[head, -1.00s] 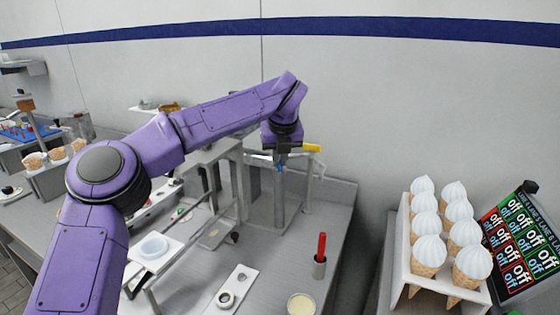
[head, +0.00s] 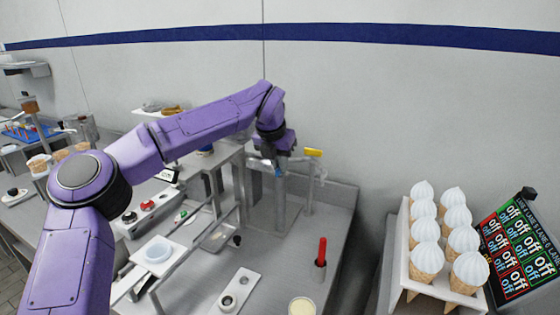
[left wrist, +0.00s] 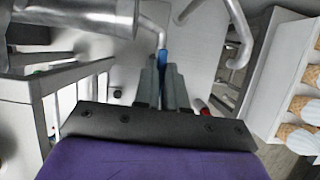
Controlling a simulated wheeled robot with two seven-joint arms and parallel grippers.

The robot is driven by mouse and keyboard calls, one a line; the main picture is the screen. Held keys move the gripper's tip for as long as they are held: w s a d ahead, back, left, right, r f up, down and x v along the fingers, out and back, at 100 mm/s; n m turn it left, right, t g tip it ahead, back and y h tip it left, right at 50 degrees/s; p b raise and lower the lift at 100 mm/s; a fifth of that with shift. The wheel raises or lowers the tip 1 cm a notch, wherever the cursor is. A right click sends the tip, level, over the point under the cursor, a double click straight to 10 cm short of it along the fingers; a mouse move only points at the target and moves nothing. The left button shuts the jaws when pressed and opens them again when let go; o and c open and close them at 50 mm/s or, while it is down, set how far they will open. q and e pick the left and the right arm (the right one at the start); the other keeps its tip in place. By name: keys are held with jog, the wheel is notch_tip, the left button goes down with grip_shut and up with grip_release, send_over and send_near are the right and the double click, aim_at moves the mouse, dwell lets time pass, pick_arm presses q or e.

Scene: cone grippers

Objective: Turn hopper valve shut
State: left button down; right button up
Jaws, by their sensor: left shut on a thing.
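My left gripper (head: 277,168) is shut on a narrow blue handle (left wrist: 163,62), with its two fingers close together around it in the left wrist view. The blue handle also shows just under the fingers in the head view (head: 278,173). It sits by a bent grey pipe (left wrist: 152,26) and looks like the hopper valve's lever. The gripper hides most of the valve body. A yellow handle (head: 313,152) stands to the right of the gripper, apart from it, on a second pipe. My right gripper is not in view.
A red-handled tool (head: 321,250) stands in a holder at the front right of the bench. A white dish (head: 158,250) and a button box (head: 147,206) lie left of the gripper.

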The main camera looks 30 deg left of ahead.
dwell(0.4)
pick_arm(q)
jog(key=c, duration=1.2)
grip_release()
jog(key=shift+r, duration=0.15)
jog(key=v, duration=1)
jog(key=shift+b, duration=0.45)
jog(key=shift+s+a, duration=0.15)
jog(key=shift+s, duration=0.05)
